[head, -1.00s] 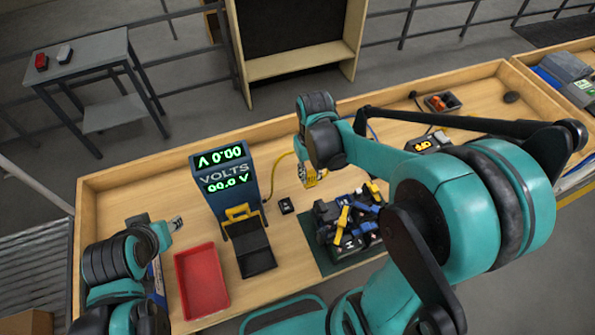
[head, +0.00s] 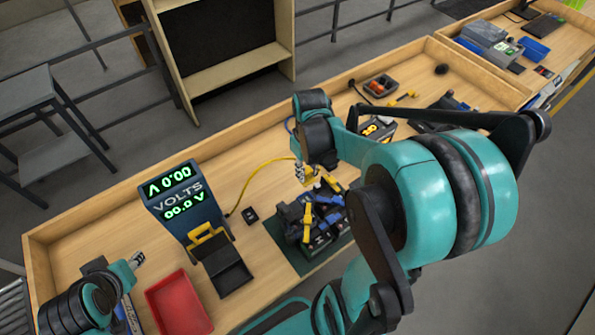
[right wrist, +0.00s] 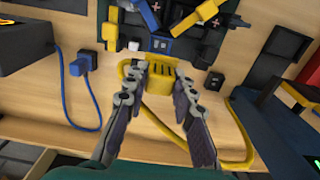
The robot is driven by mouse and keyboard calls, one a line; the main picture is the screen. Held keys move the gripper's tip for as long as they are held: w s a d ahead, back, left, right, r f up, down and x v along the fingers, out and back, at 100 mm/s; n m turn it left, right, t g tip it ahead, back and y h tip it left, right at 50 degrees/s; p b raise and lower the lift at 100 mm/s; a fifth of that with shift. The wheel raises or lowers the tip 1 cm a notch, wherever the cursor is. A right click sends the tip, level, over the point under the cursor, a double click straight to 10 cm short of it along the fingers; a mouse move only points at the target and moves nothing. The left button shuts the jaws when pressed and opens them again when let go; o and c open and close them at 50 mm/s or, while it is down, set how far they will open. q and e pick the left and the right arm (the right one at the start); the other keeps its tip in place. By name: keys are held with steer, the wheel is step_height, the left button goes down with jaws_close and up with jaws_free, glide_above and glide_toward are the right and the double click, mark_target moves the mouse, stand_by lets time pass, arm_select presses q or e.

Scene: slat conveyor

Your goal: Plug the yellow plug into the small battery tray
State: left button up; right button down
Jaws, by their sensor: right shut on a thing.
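The yellow plug (right wrist: 161,80) is between the fingers of my right gripper (right wrist: 160,72) in the right wrist view, with its yellow cable trailing below. In the head view my right gripper (head: 306,174) hangs just behind a dark battery tray (head: 322,240) on a green mat. Which part counts as the small tray is unclear. In the wrist view a black block with a blue part (right wrist: 159,46) lies just beyond the plug, and a gap seems to show between them. My left gripper (head: 138,258) is at the lower left, too small to read.
A voltmeter (head: 172,203) showing zeros stands left, with a red bin (head: 180,303) in front. A small black box (head: 251,215) lies beside the mat. A blue plug (right wrist: 83,64) with cable lies left in the wrist view. Bare wood (head: 235,165) shows behind the voltmeter.

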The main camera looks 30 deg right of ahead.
steer(key=shift+f, duration=0.1)
stand_by(0.5)
step_height(320, 180, down, 8)
steer(key=b, duration=0.7)
steer(key=shift+f, duration=0.15)
steer(key=shift+f+b, duration=1.15)
steer(key=shift+b, duration=0.1)
steer(key=c, duration=1.2)
jaws_free()
steer(key=shift+r, duration=0.2)
step_height(320, 180, up, 12)
steer(key=shift+f, duration=0.1)
